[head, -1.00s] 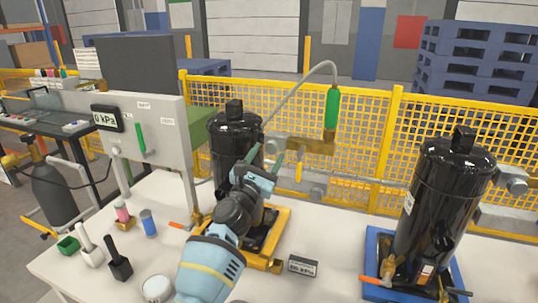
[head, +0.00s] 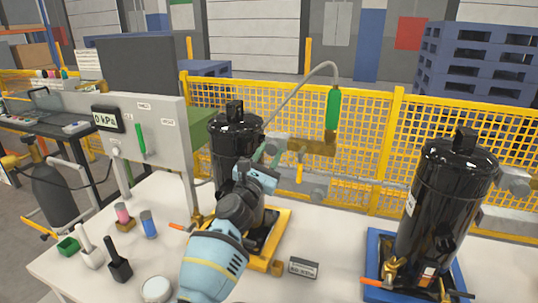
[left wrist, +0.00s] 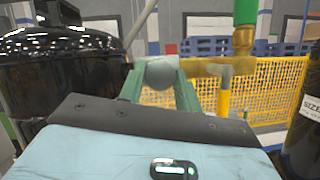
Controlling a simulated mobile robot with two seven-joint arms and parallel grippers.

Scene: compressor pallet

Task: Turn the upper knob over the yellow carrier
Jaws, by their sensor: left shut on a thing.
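The yellow carrier (head: 287,220) sits on the white table under a black compressor (head: 236,135). My left gripper (head: 272,149) is beside the compressor's upper right side. In the left wrist view its green fingers (left wrist: 160,85) stand on either side of the round grey upper knob (left wrist: 160,72) and are shut on it. The knob sits at the left end of a brass fitting (head: 318,145) with a green cylinder (head: 333,108) above it. A lower grey knob (head: 318,191) shows below and to the right. My right gripper is not in view.
A second black compressor (head: 442,205) stands on a blue carrier (head: 374,245) at right. A grey panel with a 0 kPa display (head: 107,119) stands at left. A small display box (head: 303,267) lies in front. Yellow mesh fence (head: 370,130) runs behind the table.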

